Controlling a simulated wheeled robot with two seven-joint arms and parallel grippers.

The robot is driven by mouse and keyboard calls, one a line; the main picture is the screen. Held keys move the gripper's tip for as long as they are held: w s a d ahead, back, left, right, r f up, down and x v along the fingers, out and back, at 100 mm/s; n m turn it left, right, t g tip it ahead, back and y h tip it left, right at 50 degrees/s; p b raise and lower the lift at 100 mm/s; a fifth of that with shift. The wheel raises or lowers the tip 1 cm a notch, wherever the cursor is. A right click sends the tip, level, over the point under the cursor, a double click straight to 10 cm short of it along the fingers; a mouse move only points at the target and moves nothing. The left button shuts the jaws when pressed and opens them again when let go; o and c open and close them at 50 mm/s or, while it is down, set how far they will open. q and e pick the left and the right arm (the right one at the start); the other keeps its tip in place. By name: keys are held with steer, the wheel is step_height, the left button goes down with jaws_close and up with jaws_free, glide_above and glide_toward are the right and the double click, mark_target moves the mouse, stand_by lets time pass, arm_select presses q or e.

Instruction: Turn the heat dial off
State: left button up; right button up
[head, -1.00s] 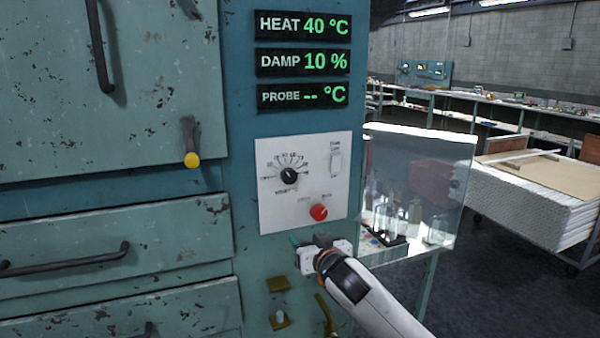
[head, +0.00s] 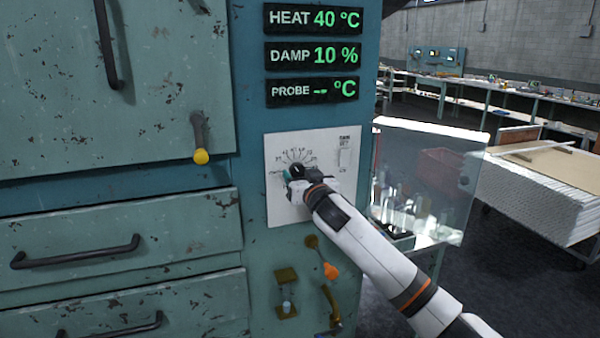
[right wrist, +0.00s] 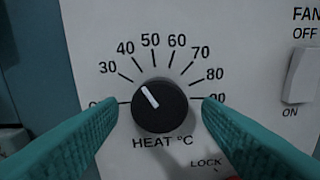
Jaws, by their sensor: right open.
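The heat dial (right wrist: 160,105) is a black round knob with a white pointer line on a white panel (head: 315,143). In the right wrist view its pointer leans up and left, toward the marks near 40. In the head view the dial (head: 296,171) is partly hidden by my right gripper (head: 290,178). The right gripper is open; its teal fingers show at both sides of the dial in the right wrist view (right wrist: 160,118), apart from it. The heat display (head: 315,19) reads 40 °C. My left gripper is not in view.
A fan switch (head: 345,158) sits at the panel's upper right. Below the panel are brass fittings (head: 287,279) and an orange knob (head: 330,271). A clear-looking pane (head: 440,150) stands out to the right of the cabinet.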

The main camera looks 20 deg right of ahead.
steer(key=shift+w, duration=0.5)
steer(key=c, duration=1)
